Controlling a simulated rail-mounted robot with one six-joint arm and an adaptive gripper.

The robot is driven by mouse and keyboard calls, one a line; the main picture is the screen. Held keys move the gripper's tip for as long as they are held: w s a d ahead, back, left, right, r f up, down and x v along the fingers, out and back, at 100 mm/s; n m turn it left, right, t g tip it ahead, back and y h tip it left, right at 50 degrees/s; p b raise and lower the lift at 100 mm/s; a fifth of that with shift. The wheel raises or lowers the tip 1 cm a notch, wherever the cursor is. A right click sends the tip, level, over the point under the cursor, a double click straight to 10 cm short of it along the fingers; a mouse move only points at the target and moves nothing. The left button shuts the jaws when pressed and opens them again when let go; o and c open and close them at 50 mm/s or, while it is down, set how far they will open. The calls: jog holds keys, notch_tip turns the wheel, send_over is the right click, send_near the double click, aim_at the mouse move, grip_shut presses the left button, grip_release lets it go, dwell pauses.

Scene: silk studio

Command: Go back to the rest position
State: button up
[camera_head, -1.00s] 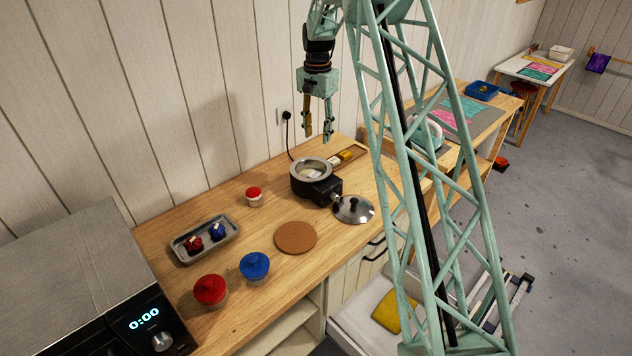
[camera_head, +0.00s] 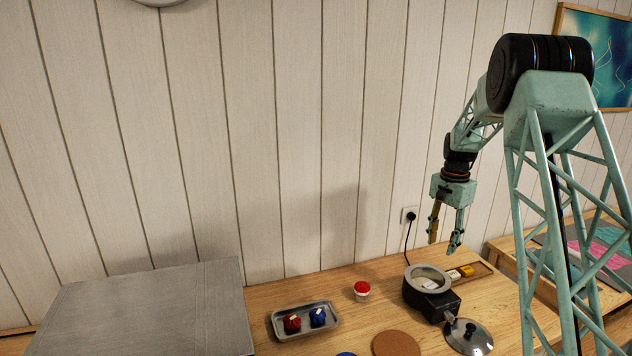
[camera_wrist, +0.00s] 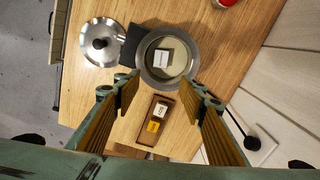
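My gripper (camera_head: 443,246) hangs pointing down in the air near the wall, above the back of the worktop. Its two fingers are apart with nothing between them; they also show spread in the wrist view (camera_wrist: 163,90). Below it stands a metal pot (camera_head: 408,279) with its lid off. In the wrist view the pot (camera_wrist: 143,61) holds a pale block (camera_wrist: 160,58) inside. A small wooden tray (camera_wrist: 148,132) with a white piece and a yellow piece lies beside the pot.
The domed lid (camera_head: 468,338) lies in front of the pot. A cork mat (camera_head: 396,344), a red-topped jar (camera_head: 362,290) and a metal tray (camera_head: 281,331) with red and blue items stand left. A grey appliance (camera_head: 150,312) fills the lower left. A cord (camera_head: 409,232) hangs from the wall socket.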

jog(key=s+a+r+n+t+b, duration=0.1)
jog(key=s+a+r+n+b, duration=0.25)
jog(key=s+a+r, duration=0.85)
jog(key=s+a+r+n+b, duration=0.1)
jog(key=s+a+r+b, duration=0.15)
jog(key=s, duration=0.25)
jog(key=s+a+r+n+t+b, duration=0.1)
jog(key=s+a+r, duration=0.15)
jog(key=s, duration=0.25)
jog(key=s+a+r+n+b, duration=0.1)
jog(key=s+r, duration=0.2)
jog(key=s, duration=0.2)
jog(key=s+a+f+n+b, duration=0.2)
jog(key=s+a, duration=0.1)
jog(key=s, duration=0.9)
jog(key=s+a+f+n+t+b, duration=0.1)
jog(key=s+a+f+b, duration=0.2)
jog(key=s, duration=0.9)
jog(key=s+a+f+n+t+b, duration=0.1)
jog(key=s+a+f+n+b, duration=0.1)
jog(key=s, duration=1)
jog(key=shift+a+f+n+b, duration=0.3)
jog(key=shift+a+f+n, duration=0.05)
jog(key=shift+a+f, duration=0.2)
jog(key=shift+o, duration=0.2)
jog(key=shift+w, duration=0.1)
